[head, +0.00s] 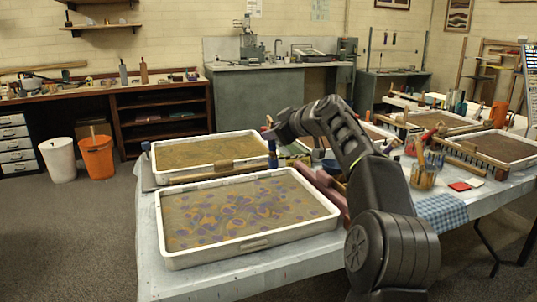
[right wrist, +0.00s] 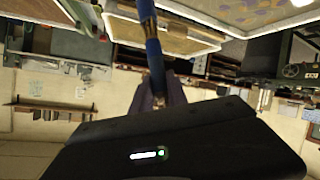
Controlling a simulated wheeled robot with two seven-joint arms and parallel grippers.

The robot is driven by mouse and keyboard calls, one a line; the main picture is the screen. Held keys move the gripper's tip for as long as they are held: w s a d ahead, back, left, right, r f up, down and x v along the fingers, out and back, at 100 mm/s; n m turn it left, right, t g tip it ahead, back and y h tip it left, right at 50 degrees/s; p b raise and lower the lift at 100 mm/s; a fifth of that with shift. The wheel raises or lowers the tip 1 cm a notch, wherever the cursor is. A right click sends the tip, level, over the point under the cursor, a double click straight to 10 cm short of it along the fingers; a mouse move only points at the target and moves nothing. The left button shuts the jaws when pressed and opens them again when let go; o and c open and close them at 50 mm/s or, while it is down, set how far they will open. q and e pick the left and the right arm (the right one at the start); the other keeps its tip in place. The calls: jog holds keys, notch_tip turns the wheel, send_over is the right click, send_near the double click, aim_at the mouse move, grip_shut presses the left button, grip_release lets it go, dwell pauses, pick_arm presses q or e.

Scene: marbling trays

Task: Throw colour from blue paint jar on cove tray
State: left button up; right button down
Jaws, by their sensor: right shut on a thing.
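My right gripper (head: 268,132) is shut on a slim blue-handled tool, probably a brush. In the right wrist view the gripper (right wrist: 158,92) grips the blue handle (right wrist: 152,50), whose other end runs out of the top edge. In the head view the gripper is by the right end of the back tray (head: 208,177), which holds a yellow-brown surface. The front tray (head: 250,245) has purple and orange spots on its surface. I cannot tell which one is the cove tray. A blue round vessel (head: 331,168), perhaps the blue paint jar, is partly hidden by my right arm. My left gripper is not in view.
More trays (head: 505,165) stand on the table's right side. A jar of brushes (head: 424,177) and a checked blue cloth (head: 440,212) are right of my arm. A white bin (head: 58,158) and an orange bin (head: 97,157) stand on the floor at left.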

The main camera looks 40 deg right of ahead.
jog(key=shift+w+a, duration=0.2)
jog(key=shift+a, duration=0.3)
jog(key=w+a+p, duration=0.1)
jog(key=w+a, duration=0.3)
jog(key=a, duration=0.7)
jog(key=w+a+p, duration=0.1)
jog(key=w+a, duration=0.3)
jog(key=a, duration=0.8)
jog(key=shift+d, duration=0.1)
notch_tip(320, 180, down, 4)
jog(key=b, duration=0.4)
jog(key=shift+f, duration=0.2)
